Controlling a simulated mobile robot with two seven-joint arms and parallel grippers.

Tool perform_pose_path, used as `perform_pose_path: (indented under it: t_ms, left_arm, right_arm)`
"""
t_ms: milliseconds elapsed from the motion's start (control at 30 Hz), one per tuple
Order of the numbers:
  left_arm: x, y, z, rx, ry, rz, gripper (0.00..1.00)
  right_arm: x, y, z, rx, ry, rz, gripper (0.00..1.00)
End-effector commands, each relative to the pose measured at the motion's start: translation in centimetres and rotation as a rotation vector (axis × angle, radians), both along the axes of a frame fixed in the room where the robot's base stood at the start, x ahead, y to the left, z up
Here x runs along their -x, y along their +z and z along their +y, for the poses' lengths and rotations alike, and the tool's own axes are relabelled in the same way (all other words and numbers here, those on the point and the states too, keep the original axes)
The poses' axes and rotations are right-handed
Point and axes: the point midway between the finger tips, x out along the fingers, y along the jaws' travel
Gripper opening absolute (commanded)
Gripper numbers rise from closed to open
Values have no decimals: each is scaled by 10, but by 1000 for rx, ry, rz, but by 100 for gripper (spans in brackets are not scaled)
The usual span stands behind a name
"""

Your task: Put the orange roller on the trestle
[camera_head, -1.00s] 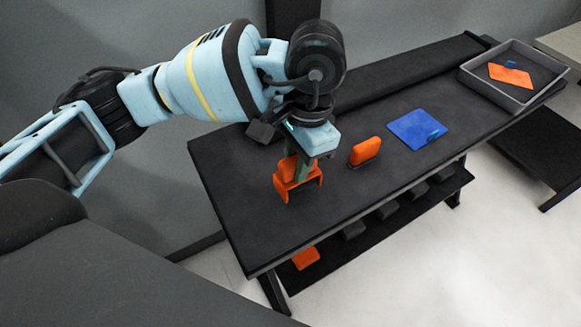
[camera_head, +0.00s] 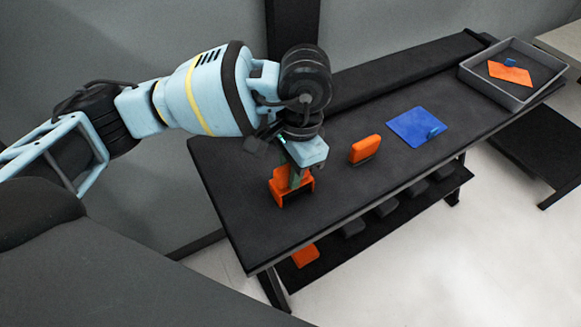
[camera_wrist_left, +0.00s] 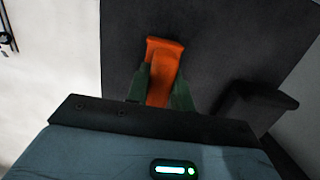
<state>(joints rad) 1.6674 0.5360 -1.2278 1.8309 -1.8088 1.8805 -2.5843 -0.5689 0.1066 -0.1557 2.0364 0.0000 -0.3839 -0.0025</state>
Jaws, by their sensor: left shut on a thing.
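The orange roller (camera_head: 279,188) is between the fingers of my left gripper (camera_head: 296,178), which is shut on it. Its wide lower part with short side arms shows below the fingers. In the left wrist view the roller (camera_wrist_left: 165,65) lies between the green fingers of the gripper (camera_wrist_left: 160,88), its flared end pointing away. The long dark table (camera_head: 330,217), which looks to be the trestle, is under the gripper. The roller is over the table's left part; I cannot tell whether its underside touches the top. My right gripper is not in view.
An orange block with a dark edge (camera_head: 364,149) stands to the right on the tabletop. Beyond it lie a blue sheet (camera_head: 412,125) and a grey tray (camera_head: 487,91) holding an orange piece. The lower shelf (camera_head: 330,262) carries several items. The tabletop's front left is bare.

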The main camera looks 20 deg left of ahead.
Motion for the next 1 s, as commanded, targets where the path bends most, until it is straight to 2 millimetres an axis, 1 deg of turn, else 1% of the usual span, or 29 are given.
perform_pose_path:
  t_ms: [33,67,233,267,400,433,800,933,1000]
  left_arm:
    - [1,-7,0,-3,0,7,2]
    - [1,-8,0,-3,0,8,0]
    - [2,-11,1,-4,0,11,0]
    - [2,-11,1,-5,0,11,25]
    - [3,-12,1,-6,1,13,43]
    - [3,-12,1,-6,1,13,45]
    - [3,-11,1,-7,1,14,45]
    - [3,-3,1,-8,1,13,45]
    - [3,5,1,-7,1,11,45]
  right_arm:
    - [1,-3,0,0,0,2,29]
    - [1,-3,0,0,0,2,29]
    - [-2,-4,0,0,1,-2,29]
    - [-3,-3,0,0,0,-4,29]
    - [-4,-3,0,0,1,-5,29]
    - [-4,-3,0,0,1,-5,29]
    - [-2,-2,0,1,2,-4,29]
    - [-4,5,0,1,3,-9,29]
    - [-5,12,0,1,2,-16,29]
